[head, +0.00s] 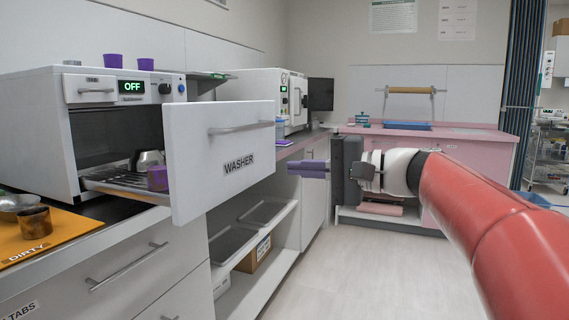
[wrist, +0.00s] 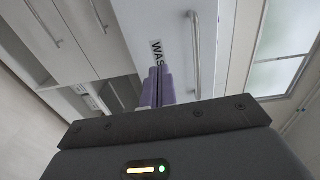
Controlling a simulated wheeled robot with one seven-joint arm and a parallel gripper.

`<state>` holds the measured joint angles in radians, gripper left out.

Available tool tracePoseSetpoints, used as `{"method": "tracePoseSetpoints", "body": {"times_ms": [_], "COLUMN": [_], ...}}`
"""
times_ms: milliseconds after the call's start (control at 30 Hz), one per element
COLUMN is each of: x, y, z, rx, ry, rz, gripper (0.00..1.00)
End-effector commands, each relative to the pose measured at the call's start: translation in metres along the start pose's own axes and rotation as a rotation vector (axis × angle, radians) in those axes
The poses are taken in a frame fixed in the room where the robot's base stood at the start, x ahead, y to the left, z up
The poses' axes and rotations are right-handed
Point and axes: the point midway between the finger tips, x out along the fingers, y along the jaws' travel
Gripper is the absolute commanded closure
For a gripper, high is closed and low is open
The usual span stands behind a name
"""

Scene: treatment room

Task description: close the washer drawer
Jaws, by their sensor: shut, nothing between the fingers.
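The washer drawer (head: 205,175) is pulled out of the white washer unit (head: 40,120), whose display reads OFF. Its white front carries a metal bar handle (head: 240,128) and a WASHER label. Inside the drawer are a metal vessel (head: 146,160) and a purple cup (head: 157,179). My gripper (head: 304,169) is shut and empty, to the right of the drawer front, with its purple fingers pointing left towards it. In the wrist view the drawer front (wrist: 150,22) and its handle (wrist: 195,60) lie beyond the fingers (wrist: 157,85), which overlap part of the label. I cannot tell whether they touch it.
Below the drawer is an open shelf (head: 270,215) with grey trays. An orange DIRTY mat (head: 50,240) with metal vessels lies on the left counter. Two purple cups (head: 112,61) stand on the washer. The floor (head: 350,270) at centre is clear.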

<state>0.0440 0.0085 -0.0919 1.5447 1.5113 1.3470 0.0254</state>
Motion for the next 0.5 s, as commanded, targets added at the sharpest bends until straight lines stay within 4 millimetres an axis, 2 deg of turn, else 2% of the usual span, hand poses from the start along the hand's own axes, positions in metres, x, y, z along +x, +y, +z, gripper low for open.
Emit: {"method": "tracePoseSetpoints", "body": {"times_ms": [100, 267, 500], "x": [0.003, 0.019, 0.069], "y": [-0.011, -0.014, -0.017], "z": [-0.006, -0.006, -0.005], "rx": [0.005, 0.005, 0.006], "ry": [-0.015, -0.018, -0.019], "rz": [-0.052, -0.057, -0.056], "gripper": [1.0, 1.0, 1.0]}}
